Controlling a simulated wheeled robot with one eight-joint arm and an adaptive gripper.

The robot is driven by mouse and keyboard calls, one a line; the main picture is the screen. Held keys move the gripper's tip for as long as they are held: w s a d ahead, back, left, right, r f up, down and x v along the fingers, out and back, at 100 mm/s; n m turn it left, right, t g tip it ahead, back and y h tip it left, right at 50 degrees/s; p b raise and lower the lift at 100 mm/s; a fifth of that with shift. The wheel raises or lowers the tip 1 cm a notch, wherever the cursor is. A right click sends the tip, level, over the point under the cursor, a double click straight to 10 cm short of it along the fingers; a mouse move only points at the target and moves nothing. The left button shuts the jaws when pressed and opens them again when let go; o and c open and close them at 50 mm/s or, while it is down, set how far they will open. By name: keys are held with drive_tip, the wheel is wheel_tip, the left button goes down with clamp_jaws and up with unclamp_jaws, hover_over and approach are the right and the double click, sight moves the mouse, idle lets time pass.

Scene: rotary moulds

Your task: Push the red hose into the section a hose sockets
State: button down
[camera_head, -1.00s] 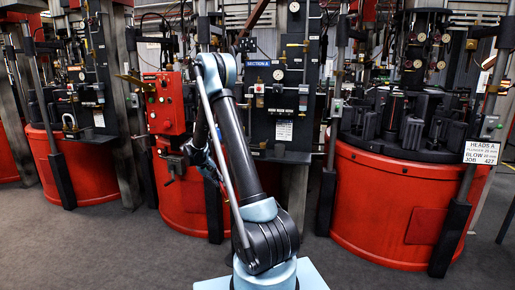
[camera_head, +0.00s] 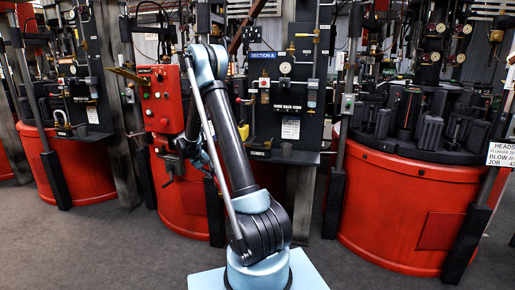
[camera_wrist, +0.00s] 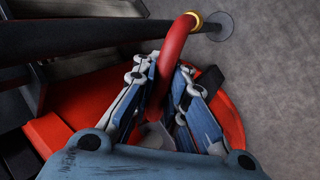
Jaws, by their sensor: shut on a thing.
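The red hose (camera_wrist: 176,42) shows in the wrist view as a thick curved tube with a brass-coloured ring (camera_wrist: 195,19) at its upper end. My gripper (camera_wrist: 168,72) is shut on the hose, with a finger on each side. The hose bends to the right above the fingers, and the ring end lies in front of a dark bar. In the head view the section A panel (camera_head: 290,112) is dark, with a blue label and gauges. I cannot make out the hose sockets.
A red control box (camera_head: 162,100) stands left of the section A panel. Red round machine bases (camera_head: 400,205) stand at right and left, with dark upright posts (camera_head: 334,205) between. The grey floor (camera_head: 110,245) in front is open.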

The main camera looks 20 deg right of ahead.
drive_tip(key=shift+d, duration=0.9)
